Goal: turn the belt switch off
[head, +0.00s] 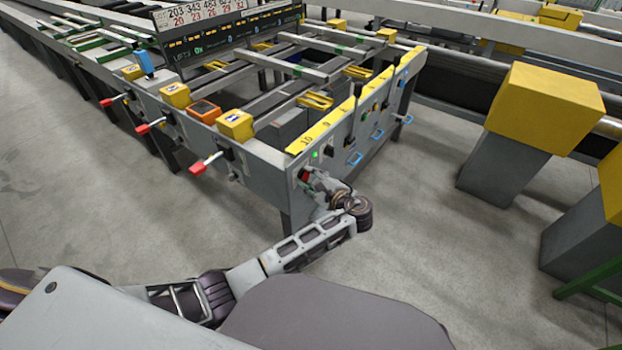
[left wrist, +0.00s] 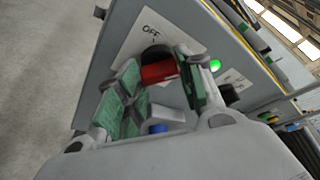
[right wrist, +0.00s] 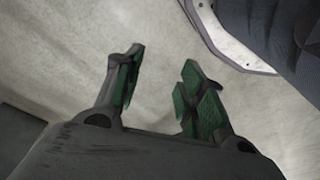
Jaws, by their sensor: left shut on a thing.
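The belt switch has a red handle (left wrist: 158,72) on a round black base (left wrist: 155,55), on a pale plate marked OFF above it. In the head view the red handle (head: 305,176) shows at the near end panel of the runout table. My left gripper (left wrist: 160,90) is shut on the red handle, with its green pads on either side; the pads hide part of it. In the head view the left gripper (head: 318,184) is against the panel. A green lamp (left wrist: 215,65) beside the switch is lit. My right gripper (right wrist: 160,90) is open and empty.
The runout table (head: 262,160) carries red-handled levers (head: 205,163) along its left side and blue handles (head: 355,159) on its end. A yellow-topped grey block (head: 545,105) stands at the right. Bare floor (head: 430,240) lies between.

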